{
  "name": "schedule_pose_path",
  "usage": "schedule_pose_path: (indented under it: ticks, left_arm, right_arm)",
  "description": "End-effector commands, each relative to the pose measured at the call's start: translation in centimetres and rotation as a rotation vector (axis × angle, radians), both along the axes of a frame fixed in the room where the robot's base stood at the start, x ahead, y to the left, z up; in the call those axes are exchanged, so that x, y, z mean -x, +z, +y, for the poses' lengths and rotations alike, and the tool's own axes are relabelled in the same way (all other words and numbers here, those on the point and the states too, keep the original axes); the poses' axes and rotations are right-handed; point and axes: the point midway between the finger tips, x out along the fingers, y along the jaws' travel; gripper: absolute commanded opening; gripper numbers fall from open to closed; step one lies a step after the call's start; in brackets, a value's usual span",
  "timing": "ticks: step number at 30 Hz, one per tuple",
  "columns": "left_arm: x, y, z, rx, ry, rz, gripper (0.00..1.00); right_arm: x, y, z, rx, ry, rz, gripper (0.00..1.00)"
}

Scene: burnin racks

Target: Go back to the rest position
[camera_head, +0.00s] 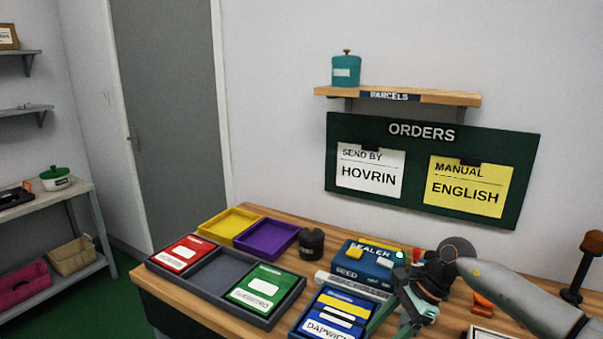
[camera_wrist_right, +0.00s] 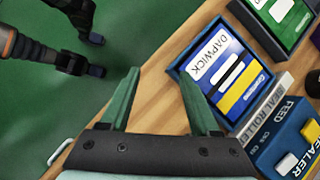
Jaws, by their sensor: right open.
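My right gripper (camera_head: 388,328) reaches in from the right in the head view, just right of the blue DAPWICK case (camera_head: 326,316). In the right wrist view my right gripper (camera_wrist_right: 160,82) has its two green fingers spread with nothing between them. The blue DAPWICK case (camera_wrist_right: 222,72) lies on its tray just beyond the right finger, on the wooden bench.
A blue sealer (camera_head: 366,262) stands behind my right gripper. A dark tray (camera_head: 218,297) holds a red case (camera_head: 183,254) and a green case (camera_head: 262,290), its middle slot empty. Yellow (camera_head: 228,226) and purple (camera_head: 268,239) trays lie behind. An orders board (camera_head: 415,205) hangs above.

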Motion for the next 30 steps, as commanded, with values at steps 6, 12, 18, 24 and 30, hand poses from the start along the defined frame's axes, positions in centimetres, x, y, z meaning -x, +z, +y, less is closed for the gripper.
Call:
schedule_pose_path:
  ticks: [6, 12, 18, 24, 30]
  left_arm:
    - [0.2, 0.6, 0.0, 0.0, 0.0, 0.004, 0.63]
    - [0.3, 1.1, 0.0, 0.0, 0.0, 0.005, 0.63]
    - [0.4, 1.5, 0.0, 0.001, 0.0, 0.007, 0.63]
    - [0.4, 2.0, 0.0, 0.0, 0.0, 0.008, 0.63]
    - [0.4, 2.5, 0.0, 0.0, 0.0, 0.009, 0.63]
  right_arm:
    - [4.9, -1.2, 12.4, -0.503, -0.251, 0.291, 0.63]
    - [6.9, 0.9, 17.6, -0.914, -0.591, 0.683, 0.63]
    - [6.7, 1.1, 16.8, -1.253, -1.008, 1.161, 0.63]
    - [7.2, -3.2, 11.9, -1.516, -1.482, 1.676, 0.63]
    - [11.8, -11.1, 5.5, 1.43, 1.67, -1.827, 0.63]
